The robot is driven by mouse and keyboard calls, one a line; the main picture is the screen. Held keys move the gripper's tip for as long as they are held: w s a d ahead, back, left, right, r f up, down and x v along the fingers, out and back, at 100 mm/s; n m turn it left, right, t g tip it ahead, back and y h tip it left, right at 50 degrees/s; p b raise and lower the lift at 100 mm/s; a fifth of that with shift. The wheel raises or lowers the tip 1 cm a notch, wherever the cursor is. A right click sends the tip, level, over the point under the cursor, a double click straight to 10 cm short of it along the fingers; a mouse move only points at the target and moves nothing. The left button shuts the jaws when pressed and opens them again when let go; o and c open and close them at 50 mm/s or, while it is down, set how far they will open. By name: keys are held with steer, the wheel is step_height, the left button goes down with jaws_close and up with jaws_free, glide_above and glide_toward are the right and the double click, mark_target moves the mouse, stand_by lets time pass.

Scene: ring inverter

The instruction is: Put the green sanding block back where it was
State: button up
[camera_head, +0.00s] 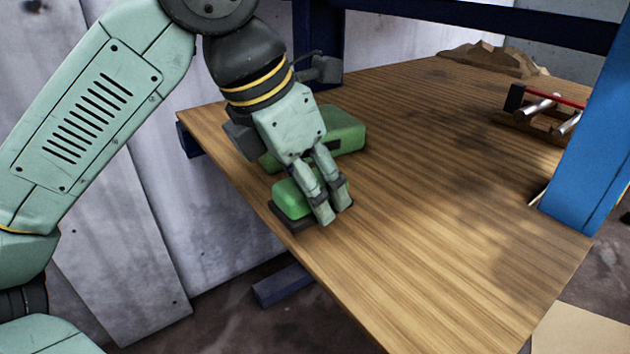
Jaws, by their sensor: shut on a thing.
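The green sanding block (288,199) is at the left front edge of the wooden table (430,220). A dark flat piece (291,221) shows under it; I cannot tell if this is part of the block or a separate pad. My gripper (335,205) points down at the block's right side and is shut on it. The fingers hide the block's right end. The block looks level and very low over the tabletop; I cannot tell whether it touches.
A larger green case (347,132) stands just behind my gripper, partly hidden by it. A wooden rack with metal tools (545,115) is at the right, near a blue post (590,150). A brown lumpy heap (492,57) lies at the back. The table's middle is clear.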

steer(key=w, duration=0.4)
steer(key=shift+w+d+f, duration=0.2)
steer(key=shift+w+d, duration=0.05)
steer(key=shift+w, duration=0.15)
steer(key=shift+w+f+p, duration=0.1)
steer(key=shift+f+p, duration=0.2)
steer(key=shift+f, duration=1.5)
steer(key=shift+f+b, duration=0.3)
steer(key=shift+b, duration=0.05)
steer(key=o, duration=1.1)
steer(key=shift+r, duration=0.1)
steer(key=shift+a+r+p, duration=0.1)
steer(key=shift+r+p, duration=0.3)
steer(key=shift+r, duration=0.15)
steer(key=v, duration=1.1)
steer(key=shift+r, duration=0.2)
